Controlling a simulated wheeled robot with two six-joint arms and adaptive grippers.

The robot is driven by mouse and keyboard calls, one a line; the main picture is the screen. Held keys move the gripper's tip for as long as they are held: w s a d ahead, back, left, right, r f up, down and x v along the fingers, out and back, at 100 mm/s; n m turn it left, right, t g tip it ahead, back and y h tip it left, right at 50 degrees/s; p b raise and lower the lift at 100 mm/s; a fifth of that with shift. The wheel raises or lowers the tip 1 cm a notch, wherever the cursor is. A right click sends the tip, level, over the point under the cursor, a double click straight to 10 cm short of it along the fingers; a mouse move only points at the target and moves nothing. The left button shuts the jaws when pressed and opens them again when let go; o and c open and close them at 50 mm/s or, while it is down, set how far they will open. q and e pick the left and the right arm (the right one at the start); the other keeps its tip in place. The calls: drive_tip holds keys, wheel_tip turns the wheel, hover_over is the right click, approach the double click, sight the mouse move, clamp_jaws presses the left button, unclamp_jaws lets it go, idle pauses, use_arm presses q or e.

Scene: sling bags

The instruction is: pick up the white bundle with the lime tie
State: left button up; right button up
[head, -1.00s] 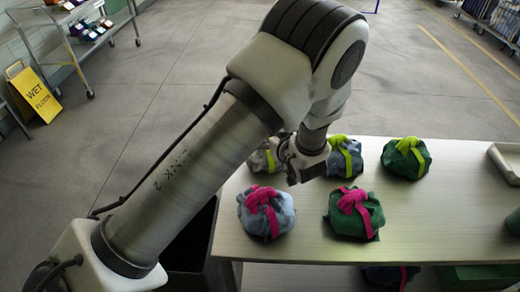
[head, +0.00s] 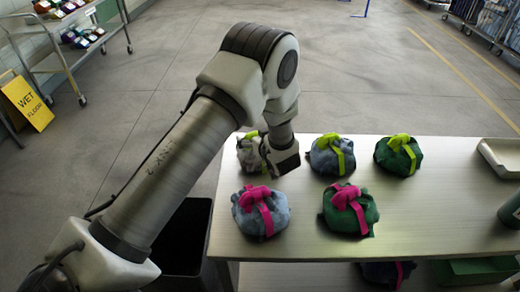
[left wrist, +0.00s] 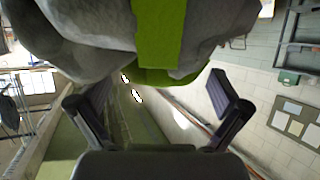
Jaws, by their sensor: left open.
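The white bundle with the lime tie (head: 247,152) sits at the back left of the table, partly hidden behind my left gripper (head: 280,160). In the left wrist view the pale bundle (left wrist: 80,38) with its lime band (left wrist: 160,35) fills the top, just beyond the gripper. My left gripper also shows in the left wrist view (left wrist: 160,105), its two fingers apart with nothing between them. The bundle looks close to the fingertips; I cannot tell whether they touch. My right gripper is not in view.
On the table (head: 440,215) stand a blue-grey bundle with a lime tie (head: 325,160), a green one with a lime tie (head: 385,152), a blue-grey one with a pink tie (head: 247,218) and a green one with a pink tie (head: 367,198). A tray (head: 496,163) lies at right.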

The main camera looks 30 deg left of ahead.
use_arm(q)
drive_tip(key=shift+s+d+r, duration=0.1)
drive_tip(key=shift+d+r, duration=0.05)
drive_tip(key=c, duration=1.7)
drive_tip(key=shift+c, duration=0.3)
